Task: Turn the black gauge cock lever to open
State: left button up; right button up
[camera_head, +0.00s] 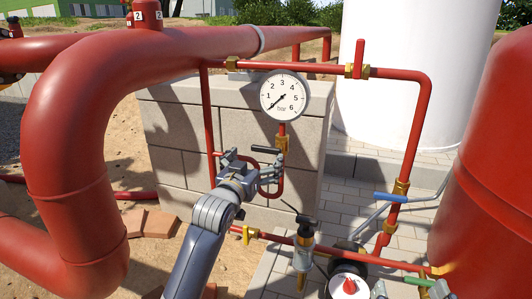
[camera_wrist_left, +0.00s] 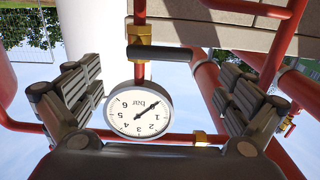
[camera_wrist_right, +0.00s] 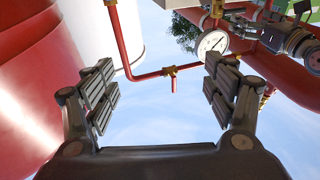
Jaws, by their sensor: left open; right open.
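The black gauge cock lever (camera_head: 265,149) lies horizontal, pointing left from the brass cock (camera_head: 282,143) under the round pressure gauge (camera_head: 284,95). My left gripper (camera_head: 250,165) is open just below and in front of the lever. In the left wrist view the picture is upside down; the lever (camera_wrist_left: 160,53) lies across the space between the open fingers, with the gauge (camera_wrist_left: 139,112) nearer the palm. I cannot tell whether a finger touches the lever. The gauge needle points near 0. My right gripper (camera_wrist_right: 158,75) is open and empty.
A thick red pipe (camera_head: 65,130) bends at the left. Thin red pipes (camera_head: 420,110) frame the gauge. A blue-handled valve (camera_head: 390,197), a black-handled valve and a red-knobbed dial (camera_head: 349,285) stand lower right. A red tank (camera_head: 500,160) is at the right, a block wall (camera_head: 180,125) behind.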

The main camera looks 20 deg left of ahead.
aim_at(265, 149)
pick_arm(q)
jog(key=w+b, duration=0.1)
jog(key=w, duration=0.5)
jog(key=shift+w+d+f+b, duration=0.1)
jog(key=shift+w+d+b, duration=0.05)
jog(key=shift+w+b, duration=0.25)
jog(key=shift+w, duration=0.4)
pick_arm(e)
jog(key=s+r+t+y, duration=0.1)
jog(key=s+r+t, duration=0.3)
jog(key=r, duration=0.4)
jog(key=shift+s+r+t+y, duration=0.25)
jog(key=shift+t+y, duration=0.15)
jog(key=shift+t, duration=0.4)
pick_arm(q)
jog(key=shift+c, duration=0.6)
